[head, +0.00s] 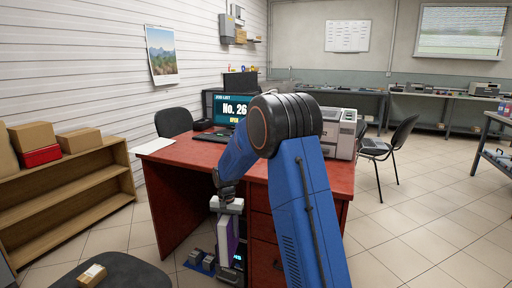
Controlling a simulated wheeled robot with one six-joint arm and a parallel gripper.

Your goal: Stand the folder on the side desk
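My gripper (228,207) points down in front of the open knee space of the red desk (190,152), below the desk top. A thin purple and white upright thing, which looks like the folder (229,238), hangs directly under it. The gripper appears shut on its upper part. The folder is small in view, and its lower end is hard to make out against dark things behind it. Which table is the side desk is not marked; a grey-topped table (497,153) is partly in view at the right edge.
The red desk bears a monitor (232,108), a keyboard (213,136), white papers (156,146) and a printer (340,133), partly behind my arm. Black chairs (174,122) (396,136) stand around it. A wooden shelf (70,190) is left. Open tiled floor lies right.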

